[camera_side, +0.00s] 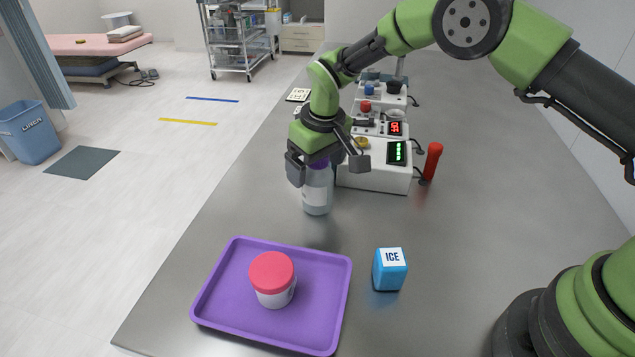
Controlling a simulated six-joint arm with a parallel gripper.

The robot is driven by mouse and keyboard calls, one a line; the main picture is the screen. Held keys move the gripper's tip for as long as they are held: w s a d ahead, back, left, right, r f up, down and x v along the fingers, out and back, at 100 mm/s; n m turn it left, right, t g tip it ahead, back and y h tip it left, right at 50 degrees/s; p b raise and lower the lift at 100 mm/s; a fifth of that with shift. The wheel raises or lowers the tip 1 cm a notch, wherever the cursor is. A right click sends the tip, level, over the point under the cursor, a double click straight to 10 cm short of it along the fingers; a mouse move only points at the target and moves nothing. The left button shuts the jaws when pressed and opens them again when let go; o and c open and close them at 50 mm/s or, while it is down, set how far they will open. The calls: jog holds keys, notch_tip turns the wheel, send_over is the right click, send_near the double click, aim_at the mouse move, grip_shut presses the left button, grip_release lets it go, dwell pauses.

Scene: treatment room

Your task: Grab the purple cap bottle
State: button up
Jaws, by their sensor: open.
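The purple cap bottle (317,196) stands upright on the metal table, a clear bottle with a pale label. Its purple cap (318,163) shows just under my gripper (328,172). My gripper points down over the bottle's top, with its dark fingers spread to either side of the cap. The fingers are open, and I cannot tell whether either one touches the bottle. The upper part of the cap is hidden by the gripper.
A purple tray (325,300) with a red-lidded jar (273,280) lies in front. A blue ICE block (389,270) stands right of it. White devices (385,176) with displays and a red-handled object (432,160) stand close behind and right of the bottle.

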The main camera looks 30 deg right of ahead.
jog(key=c, duration=1.1)
jog(key=shift+r, duration=0.15)
